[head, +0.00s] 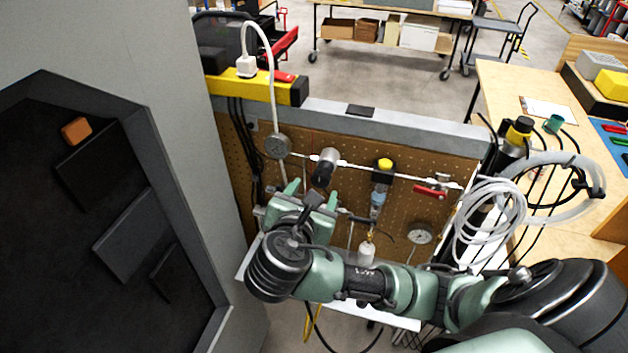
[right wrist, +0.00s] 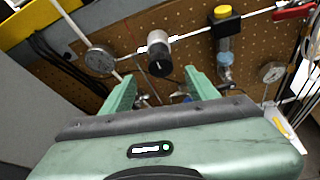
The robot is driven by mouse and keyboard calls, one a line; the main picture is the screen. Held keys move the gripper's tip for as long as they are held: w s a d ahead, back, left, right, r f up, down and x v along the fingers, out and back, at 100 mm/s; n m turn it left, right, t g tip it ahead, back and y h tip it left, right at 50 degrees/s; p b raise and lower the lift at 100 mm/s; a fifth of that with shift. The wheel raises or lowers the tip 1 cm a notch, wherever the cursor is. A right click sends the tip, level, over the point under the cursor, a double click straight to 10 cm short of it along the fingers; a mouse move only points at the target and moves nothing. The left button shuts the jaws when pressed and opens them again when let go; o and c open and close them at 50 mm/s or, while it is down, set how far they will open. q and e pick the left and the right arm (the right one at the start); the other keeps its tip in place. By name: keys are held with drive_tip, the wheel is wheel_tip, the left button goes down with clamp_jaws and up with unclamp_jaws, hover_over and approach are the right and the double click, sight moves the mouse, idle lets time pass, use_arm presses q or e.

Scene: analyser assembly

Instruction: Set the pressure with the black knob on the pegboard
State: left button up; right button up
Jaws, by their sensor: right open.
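The black knob (head: 322,176) sits on the front of a regulator with a silver body, mounted on the brown pegboard (head: 410,190). In the right wrist view the knob (right wrist: 160,67) faces me. My right gripper (head: 311,192) is open and empty in front of the pegboard. In the right wrist view its green fingers (right wrist: 160,80) point toward the board, one to each side below the knob, apart from it. A round gauge (head: 277,146) is left of the knob, and it also shows in the right wrist view (right wrist: 100,59). My left gripper is not in view.
A yellow-topped unit (head: 384,165) and a red valve handle (head: 430,192) lie right of the knob along the white pipe. A second gauge (head: 420,234) is lower right. Coiled white hose (head: 490,220) hangs at the right. A grey cabinet (head: 180,90) stands close at the left.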

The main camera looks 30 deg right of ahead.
sight(320, 181)
drive_tip(key=x, duration=0.7)
drive_tip(key=shift+w+d+f, duration=0.2)
drive_tip(key=shift+d, duration=0.05)
drive_tip(key=shift+c, duration=0.3)
clamp_jaws()
